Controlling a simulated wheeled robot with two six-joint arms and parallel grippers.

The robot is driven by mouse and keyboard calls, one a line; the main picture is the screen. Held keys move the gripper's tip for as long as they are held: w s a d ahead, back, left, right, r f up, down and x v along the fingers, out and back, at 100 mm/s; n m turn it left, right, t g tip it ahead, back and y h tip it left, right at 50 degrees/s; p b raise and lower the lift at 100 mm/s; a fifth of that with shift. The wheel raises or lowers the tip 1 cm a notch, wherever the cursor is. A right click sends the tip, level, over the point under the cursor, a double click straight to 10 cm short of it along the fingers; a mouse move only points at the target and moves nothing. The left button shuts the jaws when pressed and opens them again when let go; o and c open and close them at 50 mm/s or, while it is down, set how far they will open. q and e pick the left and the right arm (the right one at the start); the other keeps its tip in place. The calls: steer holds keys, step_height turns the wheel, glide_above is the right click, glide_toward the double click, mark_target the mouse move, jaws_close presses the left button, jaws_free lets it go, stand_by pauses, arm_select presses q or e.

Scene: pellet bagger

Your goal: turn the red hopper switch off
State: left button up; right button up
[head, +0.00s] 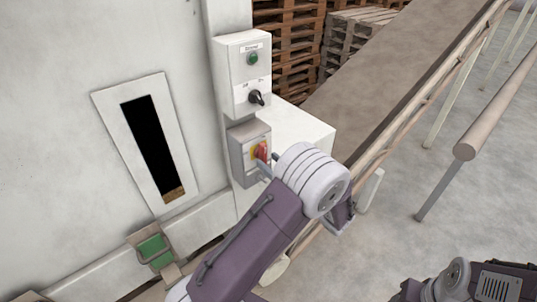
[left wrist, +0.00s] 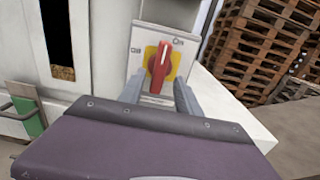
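The red hopper switch (head: 262,151) is a red rotary handle on a yellow plate, on a grey box (head: 240,139) at the machine's side. In the left wrist view the red handle (left wrist: 159,63) stands nearly upright, its upper end leaning slightly right toward the "On" label; "Off" is at upper left. My left gripper (left wrist: 158,94) is open, its two grey fingers apart on either side of the handle's lower end. I cannot tell whether they touch it. In the head view my left wrist hides most of this gripper. Part of my right arm shows at bottom right; its gripper is out of view.
Above the switch is a control box (head: 243,75) with a green button and a black selector (head: 256,97). A conveyor belt (head: 385,75) with rails runs at the right. A green-fronted latch (head: 153,249) is at lower left. Wooden pallets (head: 287,45) stand behind.

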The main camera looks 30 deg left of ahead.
arm_select(q)
steer(key=shift+w+a+r, duration=0.1)
steer(key=shift+w+a, duration=0.15)
steer(key=shift+a, duration=0.8)
steer(key=shift+s, duration=0.1)
arm_select(e)
steer(key=shift+s+a+r, duration=0.1)
steer(key=shift+s+r, duration=0.1)
steer(key=shift+r, duration=0.3)
arm_select(q)
steer(key=shift+d, duration=0.1)
jaws_close()
arm_select(e)
steer(key=shift+f, duration=0.15)
